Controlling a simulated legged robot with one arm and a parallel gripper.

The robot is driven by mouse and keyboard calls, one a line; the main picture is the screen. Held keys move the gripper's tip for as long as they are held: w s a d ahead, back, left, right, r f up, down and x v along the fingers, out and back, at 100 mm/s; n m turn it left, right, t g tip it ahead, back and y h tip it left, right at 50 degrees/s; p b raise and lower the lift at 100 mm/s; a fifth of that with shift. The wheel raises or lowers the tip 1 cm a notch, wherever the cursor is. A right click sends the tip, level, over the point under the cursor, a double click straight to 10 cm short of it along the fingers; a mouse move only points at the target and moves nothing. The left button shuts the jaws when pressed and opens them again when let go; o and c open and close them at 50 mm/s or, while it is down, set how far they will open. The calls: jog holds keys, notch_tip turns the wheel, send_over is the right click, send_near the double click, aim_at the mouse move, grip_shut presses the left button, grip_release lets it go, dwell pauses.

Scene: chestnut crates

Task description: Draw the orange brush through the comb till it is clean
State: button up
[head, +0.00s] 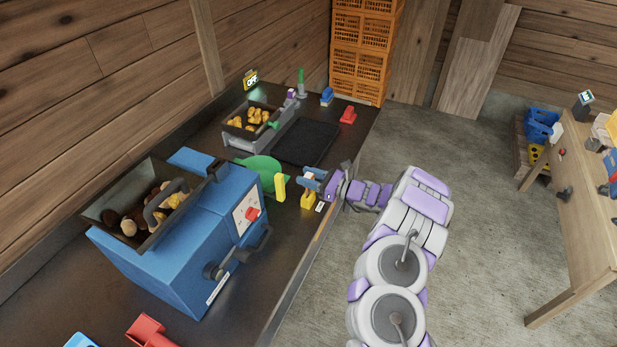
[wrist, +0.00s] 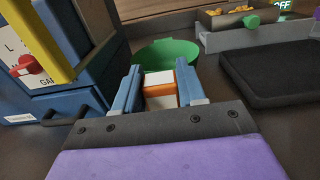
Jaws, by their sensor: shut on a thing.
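My gripper (head: 314,182) is over the front edge of the dark bench, right of the blue machine. In the wrist view its blue fingers (wrist: 159,80) are shut on a blocky orange and white piece, which looks like the orange brush (wrist: 160,92). Its bristles cannot be made out. A green round dish (wrist: 168,52) lies just beyond the fingertips; it also shows in the head view (head: 262,170). A yellow upright piece (head: 280,187) stands left of my gripper, and a yellow bar (wrist: 40,35) crosses the wrist view's upper left. I cannot tell whether either is the comb.
A blue machine (head: 180,250) with a hopper of chestnuts and a red knob fills the bench's left part. Behind the dish are a black mat (head: 308,142) and a grey tray (head: 238,133) of yellow pieces. Orange crates (head: 360,60) stand at the back.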

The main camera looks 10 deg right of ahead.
jog(key=shift+f+b, duration=0.7)
jog(key=shift+f, duration=0.35)
dwell(0.4)
jog(key=shift+f+b, duration=0.8)
jog(key=shift+f, duration=0.6)
jog(key=shift+f, duration=0.1)
jog(key=shift+r+p, duration=1.05)
jog(key=shift+r, duration=2.3)
